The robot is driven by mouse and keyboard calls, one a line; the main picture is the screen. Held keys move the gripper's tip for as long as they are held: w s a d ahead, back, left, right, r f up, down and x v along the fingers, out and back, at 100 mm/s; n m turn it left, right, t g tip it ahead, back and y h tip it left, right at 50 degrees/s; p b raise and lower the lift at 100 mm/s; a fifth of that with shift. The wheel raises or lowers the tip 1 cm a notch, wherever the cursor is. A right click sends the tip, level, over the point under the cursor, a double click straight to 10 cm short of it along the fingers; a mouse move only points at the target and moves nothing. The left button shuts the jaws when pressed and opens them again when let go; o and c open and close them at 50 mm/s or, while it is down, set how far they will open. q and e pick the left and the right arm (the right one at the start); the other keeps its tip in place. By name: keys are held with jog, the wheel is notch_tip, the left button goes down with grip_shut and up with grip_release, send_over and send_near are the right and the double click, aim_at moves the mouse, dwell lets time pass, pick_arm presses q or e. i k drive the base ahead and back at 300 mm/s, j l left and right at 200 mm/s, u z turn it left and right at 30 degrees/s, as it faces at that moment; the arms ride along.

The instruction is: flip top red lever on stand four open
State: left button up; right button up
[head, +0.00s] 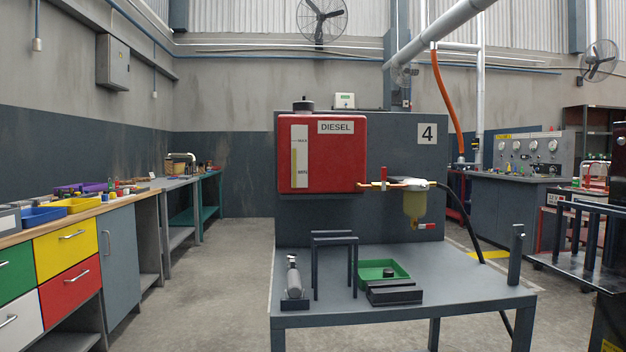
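Stand four is the dark grey bench (460,285) straight ahead, with an upright back panel (425,165) marked "4". A red diesel tank (345,160) is mounted on the panel. The top red lever (383,174) stands upright on the brass fuel line (372,186) just right of the tank. A second red lever (427,226) lies roughly level at the bottom of the yellowish filter bowl (414,204). Neither of my grippers shows in the head view.
The bench top holds a green tray (399,268), a dark metal frame (335,240), a grey cylindrical tool (294,278) and a dark block (393,293). A black hose (470,222) runs down at the right. Drawer cabinets (66,252) stand left, with open floor (205,290) between.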

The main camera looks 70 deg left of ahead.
aim_at(383, 171)
jog(key=u, duration=1.85)
jog(key=k+l, duration=0.2)
jog(key=l, duration=0.25)
